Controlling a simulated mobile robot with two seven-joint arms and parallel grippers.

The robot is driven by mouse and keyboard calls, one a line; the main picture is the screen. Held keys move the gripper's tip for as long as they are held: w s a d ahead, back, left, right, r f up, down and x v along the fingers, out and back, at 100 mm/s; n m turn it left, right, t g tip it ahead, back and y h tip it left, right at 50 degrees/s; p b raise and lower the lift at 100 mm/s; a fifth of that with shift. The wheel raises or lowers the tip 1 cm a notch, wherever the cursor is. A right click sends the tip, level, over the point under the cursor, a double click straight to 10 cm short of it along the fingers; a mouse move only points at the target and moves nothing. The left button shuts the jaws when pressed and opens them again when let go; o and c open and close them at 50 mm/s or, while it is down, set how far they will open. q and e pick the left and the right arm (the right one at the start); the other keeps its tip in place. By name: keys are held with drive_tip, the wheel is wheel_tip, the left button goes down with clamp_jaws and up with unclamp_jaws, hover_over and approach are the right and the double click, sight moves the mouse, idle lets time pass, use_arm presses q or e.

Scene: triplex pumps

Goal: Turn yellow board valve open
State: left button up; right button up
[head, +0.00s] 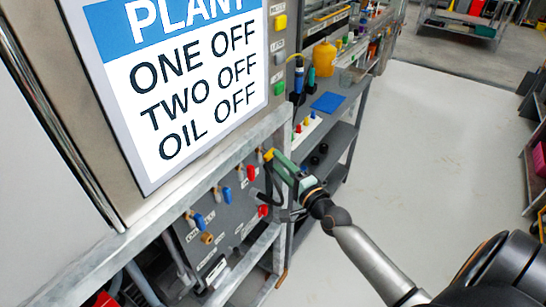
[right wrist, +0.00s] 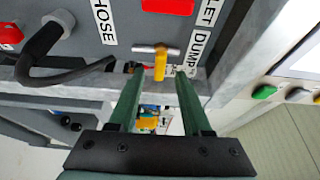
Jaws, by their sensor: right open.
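The yellow board valve (head: 268,155) is at the upper right of the grey valve board (head: 225,222). In the right wrist view its yellow handle (right wrist: 160,66) hangs from a metal stem, near a label reading "DUMP". My right gripper (head: 276,160) is open, with its green fingers reaching to the handle. In the right wrist view the fingertips (right wrist: 158,72) stand on either side of the handle, with gaps visible on both sides. The exact depth between tips and handle cannot be told. My left gripper is not in view.
Blue valve handles (head: 227,194) and red handles (head: 251,172) are on the same board. A black hose (right wrist: 65,78) curves close by. A grey frame rail (head: 215,160) runs above the board. A shelf with a blue mat (head: 327,102) is beyond. The floor (head: 430,150) at right is clear.

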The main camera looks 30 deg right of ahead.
sight(272, 157)
drive_tip(key=shift+w, duration=1.75)
clamp_jaws()
